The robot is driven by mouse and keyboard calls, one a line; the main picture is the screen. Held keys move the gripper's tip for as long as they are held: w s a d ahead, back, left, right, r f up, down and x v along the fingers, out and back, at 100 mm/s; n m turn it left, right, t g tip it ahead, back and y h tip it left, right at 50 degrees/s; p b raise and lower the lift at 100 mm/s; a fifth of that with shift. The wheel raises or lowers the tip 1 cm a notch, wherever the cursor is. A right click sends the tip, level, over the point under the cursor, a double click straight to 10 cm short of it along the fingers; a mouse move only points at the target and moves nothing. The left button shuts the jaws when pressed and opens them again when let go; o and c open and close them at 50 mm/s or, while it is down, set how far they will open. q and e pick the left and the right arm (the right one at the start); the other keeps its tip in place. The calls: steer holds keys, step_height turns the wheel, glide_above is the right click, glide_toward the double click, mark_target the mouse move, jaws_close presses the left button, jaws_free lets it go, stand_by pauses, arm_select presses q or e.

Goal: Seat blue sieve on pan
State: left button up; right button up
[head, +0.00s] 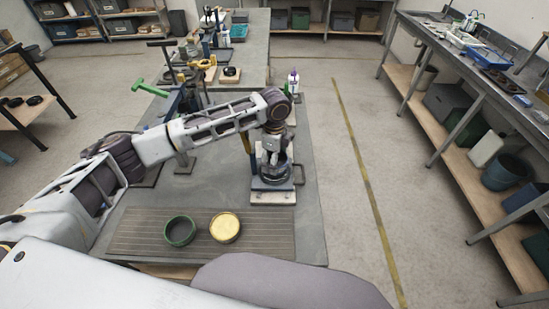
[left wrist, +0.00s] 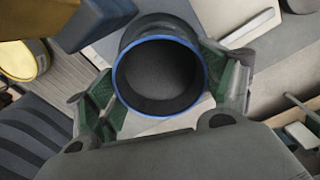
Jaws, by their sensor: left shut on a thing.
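The blue sieve (left wrist: 160,76) is a dark round ring with a blue rim, seen from above in the left wrist view. My left gripper (left wrist: 166,108) is shut on it, with one green-padded finger on each side. In the head view my left gripper (head: 271,158) is over a small stand at the right of the bench, and the sieve (head: 274,174) shows as a dark ring under it. A dark curved wall just behind the blue rim may be the pan (left wrist: 150,25). I cannot tell whether the sieve touches it. My right gripper is not in view.
A green ring (head: 180,231) and a yellow round piece (head: 225,228) lie on the ribbed mat (head: 145,233) at the front. The stand's pale base (head: 273,197) is below the gripper. Clamps and tools (head: 205,70) crowd the bench further back. The floor at right is clear.

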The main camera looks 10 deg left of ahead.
arm_select(q)
steer(key=shift+f, duration=0.35)
stand_by(0.6)
steer(key=o, duration=1.1)
steer(key=shift+c, duration=0.2)
step_height(320, 180, up, 12)
stand_by(1.1)
